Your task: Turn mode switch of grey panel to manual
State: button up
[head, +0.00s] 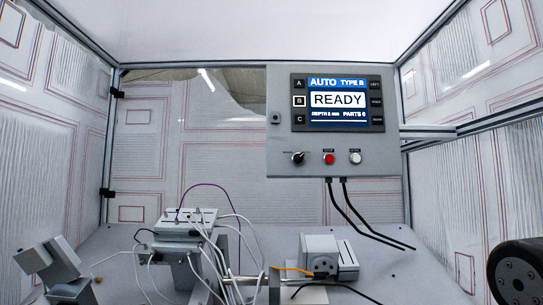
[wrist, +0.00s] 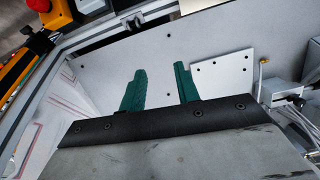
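The grey panel (head: 283,138) hangs at the upper right of centre in the head view. Its mode switch (head: 298,158) is a small black knob at the panel's lower left. The knob's exact pointing is too small to tell. The panel's screen (head: 337,100) reads AUTO, TYPE B and READY. My gripper (wrist: 160,72) shows in the wrist view with two green fingers apart and nothing between them. It is not seen in the head view, and the panel and switch are not seen in the wrist view.
A red button (head: 329,158) and a white button (head: 355,157) sit right of the switch. Fixtures with loose cables (head: 190,225) and a grey block (head: 330,255) stand on the table below. The wrist view shows a red button on a yellow box (wrist: 58,14) and a frame bar (wrist: 45,85).

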jog(key=w+a+r+m+t, duration=0.2)
jog(key=w+a+r+t, duration=0.25)
jog(key=w+r, duration=0.9)
jog(key=m+t+y, duration=0.3)
jog(key=t+y, duration=0.1)
jog(key=t, duration=0.2)
send_near(300, 157)
jog(key=f, duration=0.1)
jog(key=shift+t, duration=0.25)
jog(key=x, duration=0.7)
jog(key=shift+w+a+r, duration=0.1)
jog(key=shift+w+r, duration=0.05)
jog(key=shift+r, duration=0.05)
jog(key=shift+w+a+f, duration=0.1)
jog(key=shift+w+a, duration=0.05)
jog(key=shift+w, duration=0.3)
grip_shut()
